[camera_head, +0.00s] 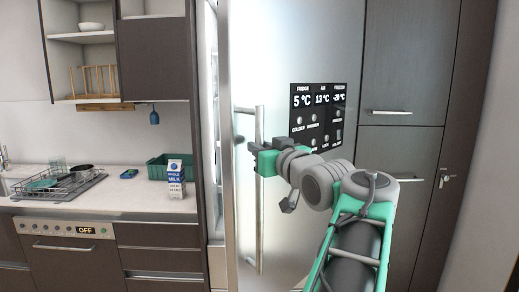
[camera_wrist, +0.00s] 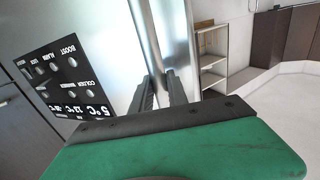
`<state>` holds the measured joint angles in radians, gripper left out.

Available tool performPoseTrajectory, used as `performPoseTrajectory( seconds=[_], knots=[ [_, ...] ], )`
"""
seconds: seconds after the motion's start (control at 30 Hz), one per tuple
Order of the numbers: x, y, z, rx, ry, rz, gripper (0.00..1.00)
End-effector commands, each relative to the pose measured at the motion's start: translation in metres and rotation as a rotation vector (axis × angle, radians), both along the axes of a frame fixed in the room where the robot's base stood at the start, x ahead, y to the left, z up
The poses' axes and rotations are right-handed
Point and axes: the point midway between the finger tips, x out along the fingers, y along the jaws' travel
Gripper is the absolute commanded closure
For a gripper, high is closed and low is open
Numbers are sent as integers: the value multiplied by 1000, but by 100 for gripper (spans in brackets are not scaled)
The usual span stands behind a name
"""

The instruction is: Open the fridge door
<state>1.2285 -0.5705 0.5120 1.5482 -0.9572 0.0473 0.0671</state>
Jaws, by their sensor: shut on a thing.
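The silver fridge door (camera_head: 300,50) stands ajar. A narrow strip of the pale fridge inside (camera_head: 212,110) shows along its left edge. The vertical metal door handle (camera_head: 259,220) runs down near that edge. My gripper (camera_head: 256,150) is at the upper part of the handle, shut on it. In the wrist view, the handle (camera_wrist: 148,35) runs between the two dark fingers of my gripper (camera_wrist: 160,88). The fridge's black display panel (camera_head: 318,112) is right of the handle. It also shows in the wrist view (camera_wrist: 65,78).
A counter (camera_head: 130,205) to the left holds a milk carton (camera_head: 176,180), a green crate (camera_head: 158,165) and a dish rack (camera_head: 60,185). Dark cabinets (camera_head: 405,60) stand to the right. A tall dark side panel (camera_head: 201,60) stands left of the fridge.

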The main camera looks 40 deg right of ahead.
Motion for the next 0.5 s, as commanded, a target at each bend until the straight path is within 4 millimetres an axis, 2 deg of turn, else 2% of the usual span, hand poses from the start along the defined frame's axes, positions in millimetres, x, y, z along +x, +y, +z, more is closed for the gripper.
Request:
performPoseTrajectory(
  seconds=[0.13, 0.17, 0.4, 0.5],
  knots=[
    [-1, -2, 1, -2, -1, -7, 100],
    [-1, -2, 1, -2, -1, -7, 80],
    [0, -1, 1, -1, -1, -2, 60],
    [0, 0, 1, -1, -1, -1, 59]
  ],
)
